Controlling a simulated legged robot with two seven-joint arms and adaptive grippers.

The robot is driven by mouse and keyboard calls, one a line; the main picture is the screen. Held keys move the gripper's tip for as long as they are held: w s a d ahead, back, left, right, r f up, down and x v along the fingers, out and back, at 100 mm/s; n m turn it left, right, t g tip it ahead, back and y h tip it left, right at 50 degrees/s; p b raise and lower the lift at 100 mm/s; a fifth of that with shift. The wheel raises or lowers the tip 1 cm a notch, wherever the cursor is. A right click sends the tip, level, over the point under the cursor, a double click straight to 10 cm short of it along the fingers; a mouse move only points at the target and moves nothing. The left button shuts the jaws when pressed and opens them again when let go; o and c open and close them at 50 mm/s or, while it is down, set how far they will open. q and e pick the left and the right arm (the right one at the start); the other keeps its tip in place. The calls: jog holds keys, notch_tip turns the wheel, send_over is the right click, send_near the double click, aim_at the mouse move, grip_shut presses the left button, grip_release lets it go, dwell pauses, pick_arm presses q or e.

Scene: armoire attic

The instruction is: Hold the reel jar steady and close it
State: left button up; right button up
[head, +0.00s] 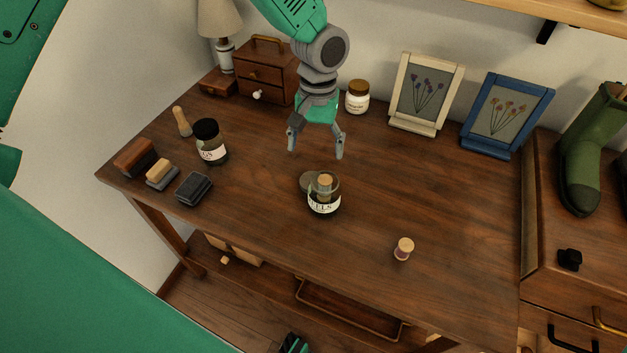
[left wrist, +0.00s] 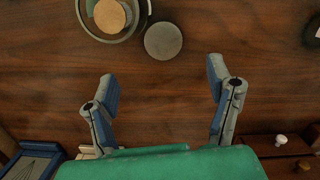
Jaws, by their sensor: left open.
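The reel jar (head: 323,207) is a clear glass jar with a white label, standing open near the middle of the table. A wooden-topped reel (head: 325,182) is inside it. The jar (left wrist: 146,18) also shows at the top of the left wrist view. A flat grey disc, seemingly the lid (head: 306,182), lies on the table just behind the jar; it is whole in the left wrist view (left wrist: 163,40). My left gripper (head: 316,153) is open and empty, pointing down above the table behind the jar and disc, touching neither. My right gripper is not in view.
A loose spool (head: 403,249) stands at the front right. A black-lidded jar (head: 210,142), brushes and a dark block (head: 194,188) are on the left. A small jar (head: 357,97), drawer chest (head: 267,72) and picture frames (head: 425,92) line the back. The table right of the reel jar is mostly clear.

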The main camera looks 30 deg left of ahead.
pick_arm(q)
jog(key=shift+s+a+f, duration=0.1)
jog(key=shift+s+f, duration=0.05)
jog(key=shift+f, duration=0.9)
jog(key=shift+s+f, duration=0.1)
jog(key=shift+f, duration=0.9)
jog(key=shift+s+f+b, duration=0.15)
jog(key=shift+f+b, duration=0.05)
jog(key=shift+f, duration=1.1)
jog(key=shift+s+f+b, duration=0.15)
jog(key=shift+f+b, duration=0.05)
jog(key=shift+f, duration=1.1)
jog(key=c, duration=0.9)
